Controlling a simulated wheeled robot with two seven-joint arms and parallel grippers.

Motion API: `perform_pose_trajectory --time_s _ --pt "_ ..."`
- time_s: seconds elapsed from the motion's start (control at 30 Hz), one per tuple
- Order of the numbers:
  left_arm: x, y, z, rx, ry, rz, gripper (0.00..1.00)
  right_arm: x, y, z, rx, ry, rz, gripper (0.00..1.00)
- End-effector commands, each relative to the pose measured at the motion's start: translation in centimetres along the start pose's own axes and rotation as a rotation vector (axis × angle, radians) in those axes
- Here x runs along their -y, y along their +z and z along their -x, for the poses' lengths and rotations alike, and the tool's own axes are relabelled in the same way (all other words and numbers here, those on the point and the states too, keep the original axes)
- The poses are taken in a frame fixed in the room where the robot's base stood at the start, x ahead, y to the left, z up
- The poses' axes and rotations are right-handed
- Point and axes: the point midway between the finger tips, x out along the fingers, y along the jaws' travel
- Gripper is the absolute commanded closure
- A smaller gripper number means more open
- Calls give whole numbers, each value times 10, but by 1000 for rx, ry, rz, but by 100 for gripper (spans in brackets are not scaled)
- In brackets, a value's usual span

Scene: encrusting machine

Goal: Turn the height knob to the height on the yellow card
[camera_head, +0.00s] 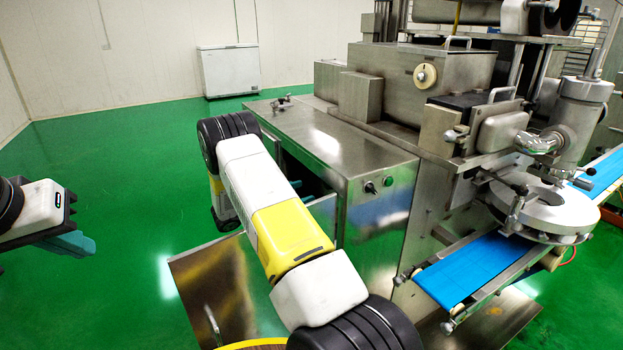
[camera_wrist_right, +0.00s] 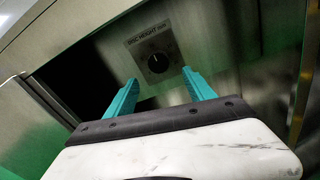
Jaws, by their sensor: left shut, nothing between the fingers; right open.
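In the right wrist view, the round black height knob (camera_wrist_right: 158,62) sits on a metal panel under a label reading "DISC HEIGHT mm" (camera_wrist_right: 150,35). A light pointer mark shows on the knob; scale figures are too small to read. My right gripper (camera_wrist_right: 160,80) is open, its two teal fingers on either side of the knob's lower part in the picture. Contact cannot be told. My left gripper (camera_head: 75,243) is shut and empty at the far left, away from the machine. I cannot see the yellow card.
The steel machine (camera_head: 375,190) has a blue conveyor belt (camera_head: 470,270) at right. A metal door (camera_head: 215,290) with a handle stands below my right arm. A dark opening (camera_wrist_right: 80,75) lies left of the knob panel. Green floor at left is clear.

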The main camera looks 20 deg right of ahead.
Motion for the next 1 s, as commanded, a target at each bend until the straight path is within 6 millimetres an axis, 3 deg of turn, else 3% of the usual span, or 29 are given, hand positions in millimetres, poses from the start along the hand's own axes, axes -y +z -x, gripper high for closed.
perform_pose_trajectory --time_s 0.17,0.4,0.6,0.93,1.0 --pt "0 0 0 0 0 0 100 -2 -3 -10 12 12 9 37" --pt "0 0 0 0 0 0 100 -2 -3 -50 10 10 8 37" --pt "0 0 0 0 0 0 100 -2 -3 -72 10 11 9 37" --pt "0 0 0 0 0 0 100 -3 -2 -77 9 13 9 37" --pt "0 0 0 0 0 0 100 -3 -2 -77 9 13 9 47"
